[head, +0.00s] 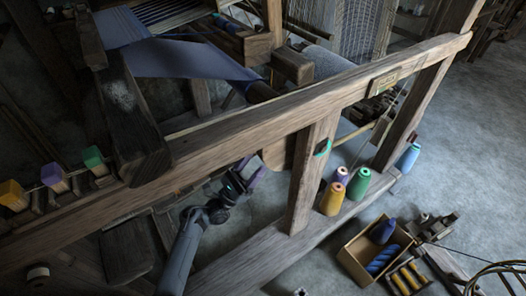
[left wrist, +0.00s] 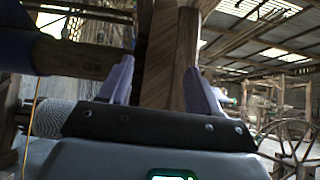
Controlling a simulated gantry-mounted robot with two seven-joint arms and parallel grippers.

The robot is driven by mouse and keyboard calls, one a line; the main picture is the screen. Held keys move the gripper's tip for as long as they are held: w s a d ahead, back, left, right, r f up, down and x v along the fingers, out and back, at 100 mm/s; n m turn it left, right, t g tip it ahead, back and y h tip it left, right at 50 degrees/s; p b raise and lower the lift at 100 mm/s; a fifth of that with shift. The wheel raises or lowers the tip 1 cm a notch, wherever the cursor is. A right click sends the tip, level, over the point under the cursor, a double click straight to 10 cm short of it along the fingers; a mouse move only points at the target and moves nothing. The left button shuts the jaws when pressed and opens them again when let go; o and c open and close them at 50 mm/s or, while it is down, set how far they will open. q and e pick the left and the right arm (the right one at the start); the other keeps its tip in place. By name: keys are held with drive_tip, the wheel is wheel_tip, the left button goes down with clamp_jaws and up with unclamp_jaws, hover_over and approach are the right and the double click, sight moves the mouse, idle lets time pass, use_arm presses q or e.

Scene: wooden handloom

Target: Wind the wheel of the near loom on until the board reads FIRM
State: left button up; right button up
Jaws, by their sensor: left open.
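The near loom's wooden frame (head: 240,112) crosses the head view, with a thick post (head: 306,185) below its long beam. My left gripper (head: 258,166) is below the beam, left of this post, partly in shadow. In the left wrist view its two pale purple fingers (left wrist: 158,70) stand apart, with upright timber showing between and beyond them; contact cannot be told. A brown rounded wooden part (head: 277,156) shows beside the post; I cannot tell whether it is the wheel. A small plate (head: 384,82) sits on the beam, its writing unreadable. My right gripper is out of view.
A wooden box (head: 352,257) with spools lies on the floor. A spoked wheel (left wrist: 291,140) shows at right in the left wrist view. Grey floor is open at right.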

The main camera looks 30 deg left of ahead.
sight(260, 156)
use_arm(q)
drive_tip(key=x, duration=0.3)
drive_tip(key=b+x, duration=0.1)
drive_tip(key=x, duration=0.2)
drive_tip(key=shift+w+d+f+b, duration=0.1)
drive_tip(key=shift+w+f+b, duration=0.1)
drive_tip(key=shift+f+b, duration=0.1)
drive_tip(key=shift+w+d+r+h, duration=0.1)
drive_tip(key=shift+r+h, duration=0.15)
drive_tip(key=shift+h, duration=0.05)
drive_tip(key=shift+r, duration=0.2)
drive_tip(key=shift+w, duration=0.1)
clamp_jaws()
